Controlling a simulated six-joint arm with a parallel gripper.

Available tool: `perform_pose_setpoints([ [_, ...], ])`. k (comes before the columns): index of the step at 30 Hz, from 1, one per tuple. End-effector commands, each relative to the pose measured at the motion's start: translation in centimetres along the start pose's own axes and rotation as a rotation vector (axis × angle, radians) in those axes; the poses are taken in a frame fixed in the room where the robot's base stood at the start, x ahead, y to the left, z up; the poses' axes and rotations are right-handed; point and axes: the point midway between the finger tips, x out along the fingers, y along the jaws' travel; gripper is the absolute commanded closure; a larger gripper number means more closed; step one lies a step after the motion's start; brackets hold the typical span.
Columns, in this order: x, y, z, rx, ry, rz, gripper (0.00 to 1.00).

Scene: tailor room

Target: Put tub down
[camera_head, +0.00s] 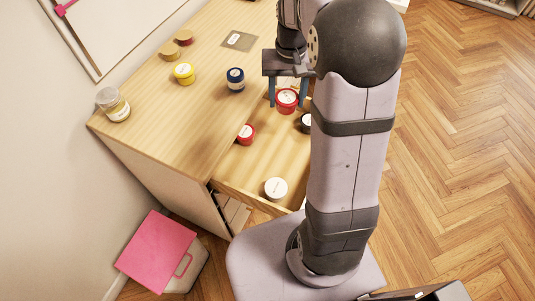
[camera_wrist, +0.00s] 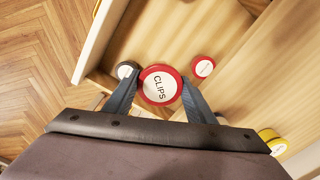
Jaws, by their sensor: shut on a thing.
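My gripper (camera_head: 287,104) is shut on a red tub (camera_head: 287,97) with a white round label. In the wrist view the label on this tub (camera_wrist: 160,88) reads CLIPS, and my gripper's fingers (camera_wrist: 160,84) clasp its two sides. The tub is over the open wooden drawer (camera_head: 262,165). It looks larger than the tubs in the drawer, so it seems raised above them; the exact gap to the floor cannot be told.
The drawer holds another red tub (camera_head: 246,134), a black tub (camera_head: 306,122) partly behind my arm, and a white-lidded tub (camera_head: 276,188). Blue (camera_head: 235,80) and yellow (camera_head: 184,73) tubs and a clear jar (camera_head: 115,107) stand on the cabinet top. Bare drawer floor lies between the tubs.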

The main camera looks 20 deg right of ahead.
Motion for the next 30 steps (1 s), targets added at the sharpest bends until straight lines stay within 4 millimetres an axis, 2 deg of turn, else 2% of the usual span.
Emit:
perform_pose_setpoints([
  [1,1.4,1.2,1.2,0.028,-0.001,0.0,0.72],
  [3,2.4,1.9,2.8,0.044,-0.002,0.0,0.72],
  [7,4.0,2.1,5.3,0.047,-0.003,0.0,0.72],
  [12,6.0,2.2,7.4,0.049,-0.002,0.0,0.72],
  [14,6.8,2.2,7.7,0.051,-0.002,0.0,0.72],
  [18,6.7,2.1,6.4,0.053,0.002,0.0,0.72],
  [23,6.8,2.1,6.2,0.055,0.0,0.0,0.72],
  [26,7.6,2.1,6.3,0.055,-0.002,0.0,0.72],
  [30,9.6,2.1,6.3,0.055,-0.005,0.0,0.72],
])
